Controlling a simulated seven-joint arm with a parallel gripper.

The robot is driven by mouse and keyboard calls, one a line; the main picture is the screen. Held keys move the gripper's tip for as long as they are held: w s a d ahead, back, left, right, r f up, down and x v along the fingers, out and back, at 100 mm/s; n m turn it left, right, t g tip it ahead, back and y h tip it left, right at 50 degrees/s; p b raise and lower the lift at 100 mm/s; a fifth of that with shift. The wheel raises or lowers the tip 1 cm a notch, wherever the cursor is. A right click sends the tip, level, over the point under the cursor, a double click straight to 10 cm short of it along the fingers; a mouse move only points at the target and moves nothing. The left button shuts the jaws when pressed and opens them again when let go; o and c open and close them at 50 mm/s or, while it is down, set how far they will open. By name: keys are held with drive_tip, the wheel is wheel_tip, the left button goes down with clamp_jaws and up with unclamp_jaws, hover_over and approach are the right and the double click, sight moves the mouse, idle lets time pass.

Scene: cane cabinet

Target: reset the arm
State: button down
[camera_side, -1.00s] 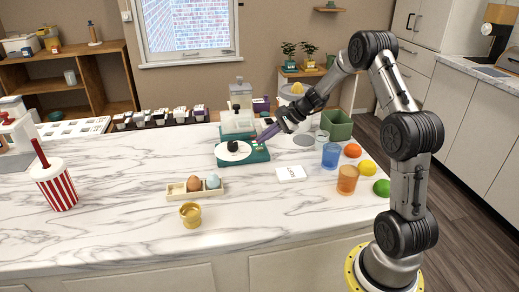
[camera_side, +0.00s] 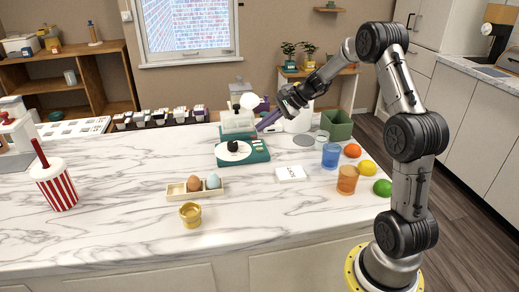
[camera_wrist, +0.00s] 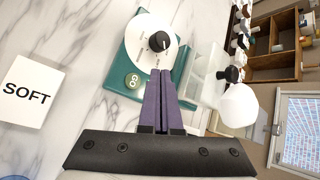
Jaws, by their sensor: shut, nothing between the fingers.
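My gripper (camera_side: 260,127) has purple fingers, which are shut together with nothing between them. In the side view it is raised above the back right of the teal device (camera_side: 256,151), pointing down to the left. The wrist view shows the closed fingertips (camera_wrist: 160,73) in front of the teal device (camera_wrist: 132,50) and just below its black knob (camera_wrist: 159,41) in the picture. No contact shows.
A white card marked SOFT (camera_wrist: 26,92) lies near the device. A blue cup (camera_side: 331,155), orange cup (camera_side: 347,180) and fruits stand at right; an egg tray (camera_side: 176,191) is in front. A white rounded piece (camera_side: 249,100) shows behind the device. The front counter is mostly clear.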

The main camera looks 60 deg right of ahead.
drive_tip(key=a+r+n, duration=0.5)
drive_tip(key=a+r, duration=0.7)
drive_tip(key=a, duration=0.2)
drive_tip(key=s+a+r+n, duration=0.4)
drive_tip(key=s+a, duration=0.3)
drive_tip(key=a, duration=0.1)
drive_tip(key=s+a+n+g, duration=0.1)
drive_tip(key=s+a+n, duration=0.35)
drive_tip(key=s, duration=0.45)
drive_tip(key=s+d+f+n+h, duration=0.2)
drive_tip(key=s+f+n, duration=0.1)
drive_tip(key=s, duration=0.4)
drive_tip(key=s+d+f+n+g+h, duration=0.1)
drive_tip(key=s+f+n+h, duration=0.1)
drive_tip(key=s+f+n, duration=0.2)
drive_tip(key=s+n, duration=0.1)
drive_tip(key=s, duration=0.2)
drive_tip(key=shift+s+d+g, duration=0.15)
drive_tip(key=shift+d+g, duration=0.15)
drive_tip(key=shift+d, duration=0.1)
